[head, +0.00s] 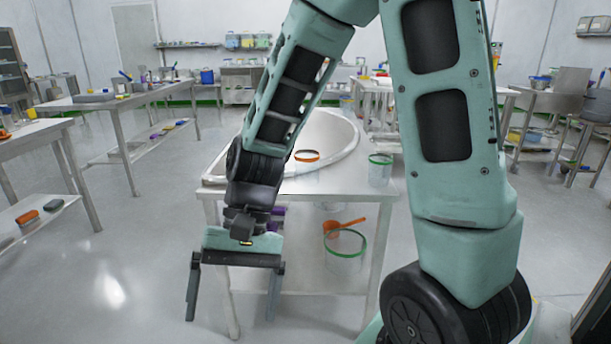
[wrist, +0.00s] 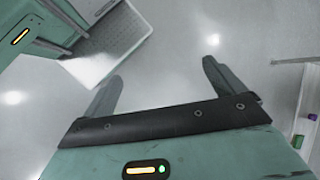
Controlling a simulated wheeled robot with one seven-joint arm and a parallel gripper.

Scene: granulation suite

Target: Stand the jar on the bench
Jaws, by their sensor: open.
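The bench (head: 372,190) stands in front of me, light-topped with a shelf below. On its top are a clear jar with a green rim (head: 380,171) at the right and a clear one with an orange rim (head: 306,157) near a large white basin. A larger clear container with a green rim (head: 345,248) is on the lower shelf; I cannot tell which one the task means.
The large white basin (head: 335,135) fills much of the bench top. An orange scoop (head: 345,226) is at the shelf container. Side tables (head: 130,103) stand at the left, with loose items. Grey floor (head: 120,250) is clear left of my gripper.

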